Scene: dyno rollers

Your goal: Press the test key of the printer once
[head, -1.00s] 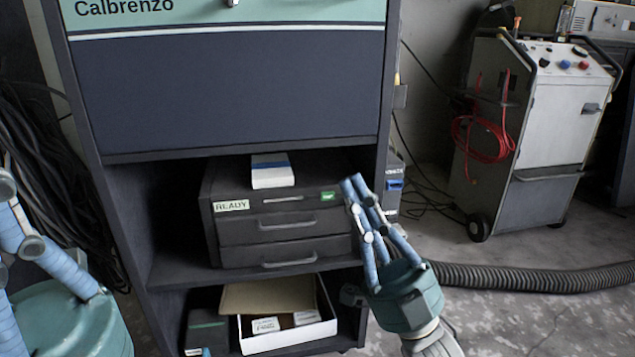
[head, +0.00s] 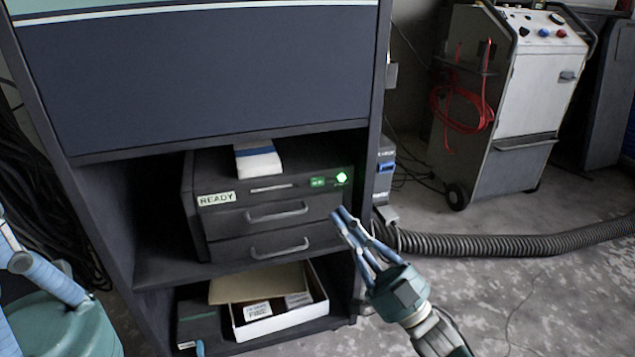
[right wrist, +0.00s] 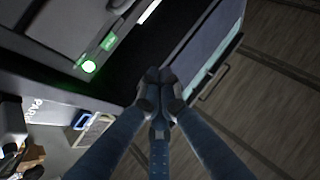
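The black printer (head: 222,222) stands on the middle shelf of the dark cabinet, with a READY label on its front. A round key (head: 341,177) glows bright green at its upper right, beside a small green label (head: 318,182). The glowing key also shows in the right wrist view (right wrist: 89,66). My right gripper (head: 340,212) is below the key and in front of the printer's right edge, touching nothing that I can see. Its fingertips meet in the right wrist view (right wrist: 158,78), with nothing between them.
A blue and white box (head: 257,160) lies on the printer. An open carton (head: 283,325) sits on the shelf below. A grey hose (head: 500,245) runs along the floor at right, near a wheeled machine (head: 535,95). The floor before my right arm is clear.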

